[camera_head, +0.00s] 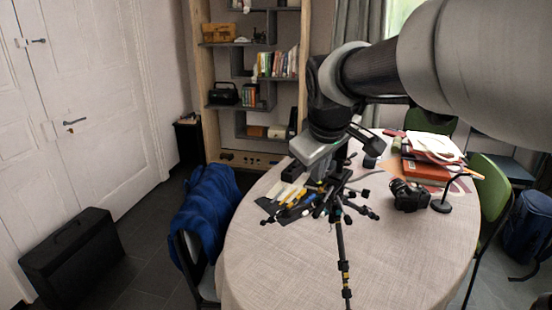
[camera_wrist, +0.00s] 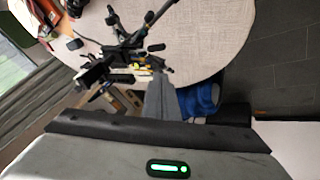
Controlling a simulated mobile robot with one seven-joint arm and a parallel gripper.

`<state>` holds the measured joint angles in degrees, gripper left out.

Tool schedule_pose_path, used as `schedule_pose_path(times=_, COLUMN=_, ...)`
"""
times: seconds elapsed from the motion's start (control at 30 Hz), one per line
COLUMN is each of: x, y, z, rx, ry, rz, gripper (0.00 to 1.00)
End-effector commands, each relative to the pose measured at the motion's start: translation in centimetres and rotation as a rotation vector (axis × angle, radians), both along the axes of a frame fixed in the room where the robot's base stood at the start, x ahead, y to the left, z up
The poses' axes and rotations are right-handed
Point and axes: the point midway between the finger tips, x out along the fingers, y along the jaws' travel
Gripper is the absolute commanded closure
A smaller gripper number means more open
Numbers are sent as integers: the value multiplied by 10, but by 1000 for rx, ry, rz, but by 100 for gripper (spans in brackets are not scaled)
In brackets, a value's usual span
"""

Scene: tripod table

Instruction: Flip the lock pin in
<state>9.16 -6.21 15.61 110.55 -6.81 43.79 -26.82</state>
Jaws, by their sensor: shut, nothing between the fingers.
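A black tripod (camera_head: 342,250) stands on the round table, with one leg reaching toward the front and several knobs and joints near its middle. The tripod also shows in the wrist view (camera_wrist: 125,42), upper left of my finger. The lock pin is too small to make out among the dark parts. My gripper (camera_head: 328,186) is just above and behind the tripod's middle and overlaps it in the head view. In the wrist view my gripper (camera_wrist: 158,82) is shut and empty, its grey fingers beside the tripod. I cannot tell whether they touch it.
The table (camera_head: 270,255) has free cloth at the front. Pens and tools (camera_head: 285,200) lie left of the tripod. A camera (camera_head: 408,195), a small black stand (camera_head: 441,205) and books (camera_head: 425,168) are at the right. A chair with a blue jacket (camera_head: 207,215) is at the left.

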Motion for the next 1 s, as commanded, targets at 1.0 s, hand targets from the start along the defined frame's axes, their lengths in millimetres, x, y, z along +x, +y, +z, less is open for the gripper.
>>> schedule_pose_path(times=1.0, x=58, y=4, z=-81, rx=-31, ry=-4, rz=61, gripper=100)
